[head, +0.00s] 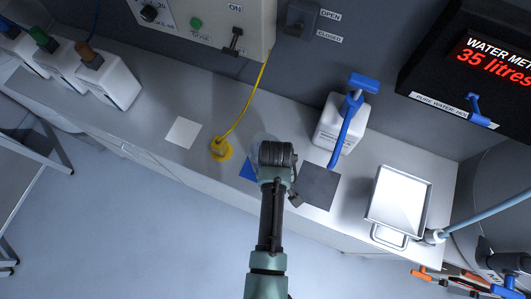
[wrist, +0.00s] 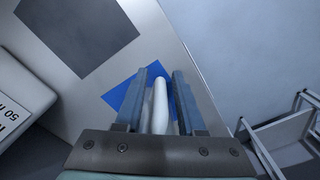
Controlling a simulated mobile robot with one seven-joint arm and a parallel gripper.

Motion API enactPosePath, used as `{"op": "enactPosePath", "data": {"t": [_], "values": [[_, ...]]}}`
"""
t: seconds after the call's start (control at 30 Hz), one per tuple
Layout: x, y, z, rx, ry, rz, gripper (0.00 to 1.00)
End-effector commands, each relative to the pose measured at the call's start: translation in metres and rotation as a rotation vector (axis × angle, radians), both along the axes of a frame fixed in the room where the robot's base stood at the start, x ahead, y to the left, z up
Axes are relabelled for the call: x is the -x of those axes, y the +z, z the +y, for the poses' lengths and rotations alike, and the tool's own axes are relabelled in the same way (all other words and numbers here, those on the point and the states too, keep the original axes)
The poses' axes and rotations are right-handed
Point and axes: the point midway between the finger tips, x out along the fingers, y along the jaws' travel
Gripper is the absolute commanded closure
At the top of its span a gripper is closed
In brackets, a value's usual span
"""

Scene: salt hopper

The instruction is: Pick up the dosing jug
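In the wrist view, a smooth white upright piece, apparently the handle of the dosing jug (wrist: 160,101), stands between the fingers of my gripper (wrist: 160,85). Narrow gaps seem to show on both sides of it, so the fingers look open around it, not clamped. The rest of the jug is hidden there. A blue square mat (wrist: 133,93) lies beneath. In the head view, a pale, see-through rounded shape, likely the jug (head: 259,139), shows behind my wrist, beside the blue mat (head: 247,169). My fingertips are hidden in that view.
A yellow funnel-like fitting (head: 220,149) with a yellow cable stands to the left, near a white square (head: 183,132). A dark grey square (head: 318,187) lies to the right. A white container with a blue pump (head: 341,124) stands behind it; a metal tray (head: 372,205) is farther right.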

Motion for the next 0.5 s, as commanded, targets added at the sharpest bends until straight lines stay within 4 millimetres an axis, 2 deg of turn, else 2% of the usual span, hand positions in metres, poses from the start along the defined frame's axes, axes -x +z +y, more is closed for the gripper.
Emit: {"op": "enactPosePath", "data": {"t": [0.03,0.2,0.5], "values": [[0.0,0.0001,0.0,0.0,0.0,0.0,0.73],[0.0001,0.0002,0.0001,0.0,0.0,0.0,1.0],[0.0,0.0003,0.0001,0.0,0.0,0.0,1.0]]}}
